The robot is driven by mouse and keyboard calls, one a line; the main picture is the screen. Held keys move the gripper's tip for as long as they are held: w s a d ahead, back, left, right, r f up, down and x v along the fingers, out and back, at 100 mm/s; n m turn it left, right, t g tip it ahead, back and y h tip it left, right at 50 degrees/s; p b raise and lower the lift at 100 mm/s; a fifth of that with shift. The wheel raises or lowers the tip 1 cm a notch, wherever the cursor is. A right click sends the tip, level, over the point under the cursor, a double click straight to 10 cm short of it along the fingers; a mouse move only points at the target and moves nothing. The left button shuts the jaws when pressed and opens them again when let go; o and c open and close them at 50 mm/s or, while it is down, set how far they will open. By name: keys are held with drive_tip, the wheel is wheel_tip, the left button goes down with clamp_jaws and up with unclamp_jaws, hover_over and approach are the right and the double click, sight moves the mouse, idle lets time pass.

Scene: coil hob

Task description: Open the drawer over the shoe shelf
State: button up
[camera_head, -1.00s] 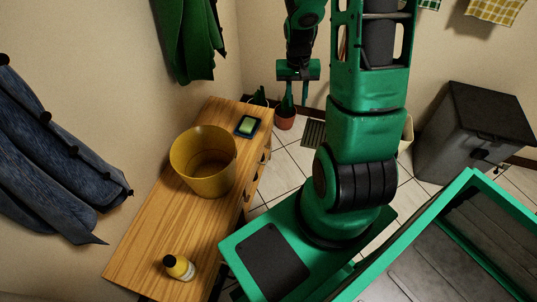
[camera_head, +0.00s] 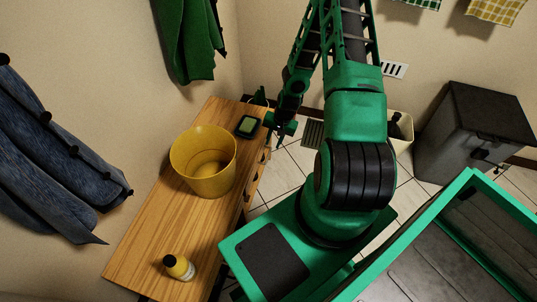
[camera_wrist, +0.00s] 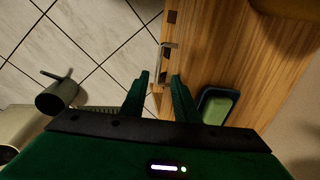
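The wooden shoe bench (camera_head: 150,235) stands along the left wall. Its front, with the drawer and small handles (camera_head: 262,158), faces right and is seen very obliquely. In the wrist view a pale metal handle (camera_wrist: 163,62) shows at the edge of the wood (camera_wrist: 215,50). My gripper (camera_head: 274,132) is at the far end of the bench front. In the wrist view my gripper (camera_wrist: 161,80) is open, one finger over the floor and the other at the bench edge, with the handle just ahead between the fingertips. I cannot tell whether they touch it. The drawer appears shut.
Tiled floor (camera_head: 285,170) lies before the bench. Coats hang above it.

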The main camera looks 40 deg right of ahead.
sight(268, 156)
drive_tip(key=f, duration=0.3)
drive_tip(key=w+f, duration=0.1)
drive_tip(key=f, duration=0.2)
drive_tip(key=a+f, duration=0.1)
drive_tip(key=f, duration=0.3)
drive_tip(key=shift+w+a, duration=0.1)
drive_tip(key=shift+w, duration=0.2)
clamp_jaws()
